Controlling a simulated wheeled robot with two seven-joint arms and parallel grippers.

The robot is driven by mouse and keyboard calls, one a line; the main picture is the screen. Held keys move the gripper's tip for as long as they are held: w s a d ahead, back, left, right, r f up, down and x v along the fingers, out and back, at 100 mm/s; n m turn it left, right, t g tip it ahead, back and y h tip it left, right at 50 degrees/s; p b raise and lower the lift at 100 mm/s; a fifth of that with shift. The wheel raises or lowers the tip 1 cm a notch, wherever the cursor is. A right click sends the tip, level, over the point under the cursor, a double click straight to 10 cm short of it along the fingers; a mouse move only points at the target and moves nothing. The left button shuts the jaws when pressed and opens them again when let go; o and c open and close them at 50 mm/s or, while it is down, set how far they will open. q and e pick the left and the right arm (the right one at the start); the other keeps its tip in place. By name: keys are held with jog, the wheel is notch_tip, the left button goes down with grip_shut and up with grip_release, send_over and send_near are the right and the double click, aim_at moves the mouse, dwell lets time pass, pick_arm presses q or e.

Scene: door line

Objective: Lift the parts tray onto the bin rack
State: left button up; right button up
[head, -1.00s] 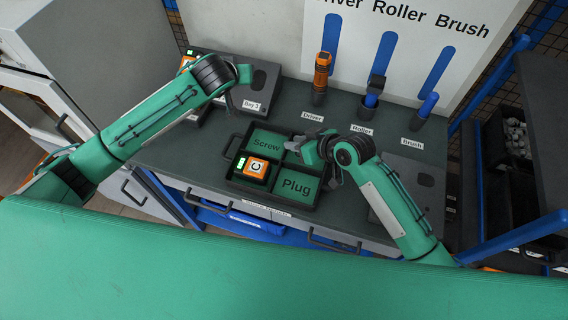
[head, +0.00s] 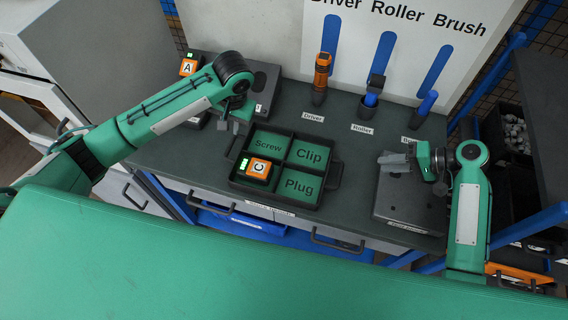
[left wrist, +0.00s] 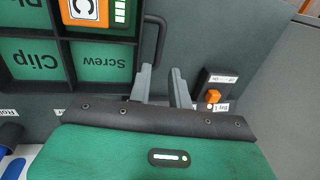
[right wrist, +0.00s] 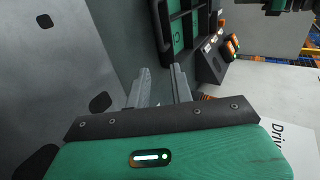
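The parts tray (head: 275,197) is a black tray on the dark bench, with green compartments marked Screw, Clip and Plug. An orange block marked C (head: 258,168) sits in its front left compartment. The tray has a handle on its left (head: 233,146) and one on its right (head: 336,174). My left gripper (head: 233,124) is open above and behind the left handle; the left wrist view shows this handle (left wrist: 160,38) just beyond the fingers. My right gripper (head: 392,160) is open and empty, right of the tray, above a grey plate. A rack with blue posts (head: 506,232) and dark bins stands at right.
A driver (head: 321,72), a roller (head: 374,90) and a brush (head: 427,102) stand in holders behind the tray. An orange block marked A (head: 188,67) is at back left. The grey plate (head: 408,205) lies right of the tray. Bench between tray and tools is clear.

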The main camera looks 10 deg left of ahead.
aim_at(230, 145)
pick_arm(q)
jog(key=shift+f, duration=0.15)
pick_arm(e)
jog(key=shift+a, duration=0.15)
